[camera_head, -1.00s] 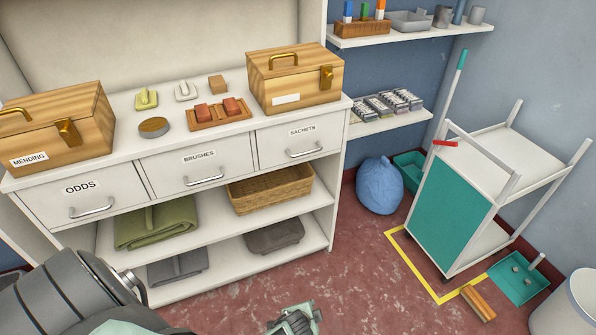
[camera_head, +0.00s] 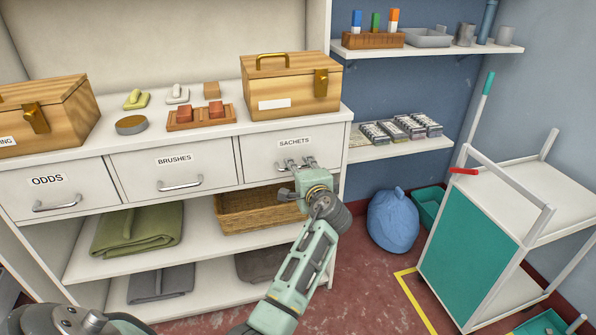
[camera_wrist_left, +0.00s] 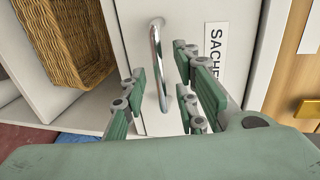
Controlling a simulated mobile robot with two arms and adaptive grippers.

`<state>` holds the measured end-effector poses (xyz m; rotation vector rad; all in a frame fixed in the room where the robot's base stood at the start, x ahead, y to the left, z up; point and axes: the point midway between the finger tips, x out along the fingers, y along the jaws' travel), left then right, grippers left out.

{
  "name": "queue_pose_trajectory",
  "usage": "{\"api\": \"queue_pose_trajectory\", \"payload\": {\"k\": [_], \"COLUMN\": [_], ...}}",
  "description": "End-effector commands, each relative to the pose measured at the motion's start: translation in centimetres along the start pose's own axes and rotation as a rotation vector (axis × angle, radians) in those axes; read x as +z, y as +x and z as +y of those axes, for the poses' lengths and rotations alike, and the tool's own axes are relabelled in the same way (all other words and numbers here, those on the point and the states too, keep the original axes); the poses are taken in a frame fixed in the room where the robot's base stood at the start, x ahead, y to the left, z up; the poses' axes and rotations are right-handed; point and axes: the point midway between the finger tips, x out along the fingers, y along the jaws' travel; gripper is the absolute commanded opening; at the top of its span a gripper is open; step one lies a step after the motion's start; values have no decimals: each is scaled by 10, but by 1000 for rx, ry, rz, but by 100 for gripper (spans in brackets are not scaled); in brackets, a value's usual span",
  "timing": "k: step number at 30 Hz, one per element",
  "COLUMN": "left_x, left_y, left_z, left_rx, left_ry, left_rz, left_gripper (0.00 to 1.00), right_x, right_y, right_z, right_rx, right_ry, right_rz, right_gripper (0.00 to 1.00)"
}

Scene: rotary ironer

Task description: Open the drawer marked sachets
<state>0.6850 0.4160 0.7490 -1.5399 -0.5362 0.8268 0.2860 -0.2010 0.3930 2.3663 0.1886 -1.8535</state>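The sachets drawer (camera_head: 258,158) is the right one of three white drawers under the counter and stands shut. Its label (camera_head: 294,142) also shows partly in the left wrist view (camera_wrist_left: 214,50), turned sideways. My left gripper (camera_head: 297,167) is at the front of this drawer, over its handle. In the left wrist view the gripper (camera_wrist_left: 162,88) is open, with the metal bar handle (camera_wrist_left: 158,62) between its green fingers. I see gaps between the fingers and the bar. My right gripper is not in view.
A wicker basket (camera_head: 235,210) sits on the shelf below the drawer. A blue bag (camera_head: 393,220) and a white-and-green trolley (camera_head: 470,235) stand to the right.

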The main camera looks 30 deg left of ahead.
Motion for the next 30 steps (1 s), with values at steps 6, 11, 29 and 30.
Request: {"api": "queue_pose_trajectory", "payload": {"k": [6,11,29,30], "left_x": [-1,-1,-1,-1], "left_y": [18,19,18,18], "left_z": [1,1,2,2], "left_rx": [1,2,3,3], "left_ry": [0,-1,-1,-1], "left_rz": [2,2,3,3], "left_gripper": [28,28,0,0], "right_x": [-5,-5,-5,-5], "right_y": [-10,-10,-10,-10], "right_z": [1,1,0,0], "right_rx": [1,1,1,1], "right_ry": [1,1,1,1], "right_rz": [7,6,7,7], "right_gripper": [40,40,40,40]}}
